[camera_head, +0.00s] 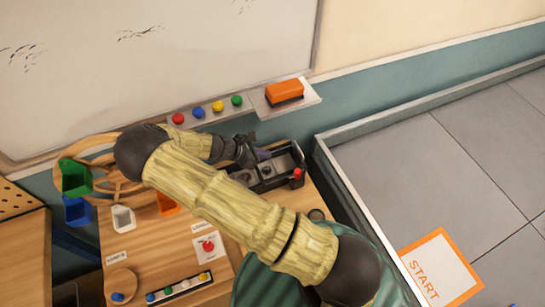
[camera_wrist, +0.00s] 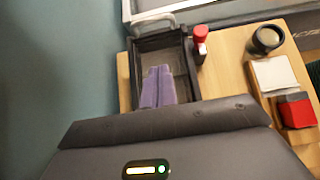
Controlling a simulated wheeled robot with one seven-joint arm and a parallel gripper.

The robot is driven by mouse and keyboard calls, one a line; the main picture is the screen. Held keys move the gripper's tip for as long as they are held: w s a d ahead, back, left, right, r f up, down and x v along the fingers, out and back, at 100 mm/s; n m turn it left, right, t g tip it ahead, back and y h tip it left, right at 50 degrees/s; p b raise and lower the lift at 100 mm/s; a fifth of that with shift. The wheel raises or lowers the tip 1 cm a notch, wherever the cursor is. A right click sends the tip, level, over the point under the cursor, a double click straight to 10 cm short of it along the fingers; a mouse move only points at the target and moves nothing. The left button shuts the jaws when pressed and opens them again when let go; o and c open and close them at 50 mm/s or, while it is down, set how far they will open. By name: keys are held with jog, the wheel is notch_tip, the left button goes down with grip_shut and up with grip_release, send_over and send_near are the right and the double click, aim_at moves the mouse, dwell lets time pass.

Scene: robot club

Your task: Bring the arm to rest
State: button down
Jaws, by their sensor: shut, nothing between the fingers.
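My arm reaches across the wooden table (camera_head: 130,240) in the head view, bent at a dark joint on the left. My gripper (camera_head: 264,154) is at the table's back, by a dark open tray (camera_head: 293,152). In the wrist view, the purple fingers of my gripper (camera_wrist: 157,72) are together with nothing between them. They show in front of the tray (camera_wrist: 186,85); whether they touch it I cannot tell.
A red-capped item (camera_head: 297,175) stands at the tray's right. Green (camera_head: 76,178), blue (camera_head: 77,211) and white (camera_head: 123,218) bins are at left. An orange eraser (camera_head: 285,90) rests on the whiteboard ledge. Grey floor at right is mostly open.

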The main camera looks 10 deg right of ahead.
jog(key=shift+a+r, duration=0.5)
jog(key=shift+a, duration=0.05)
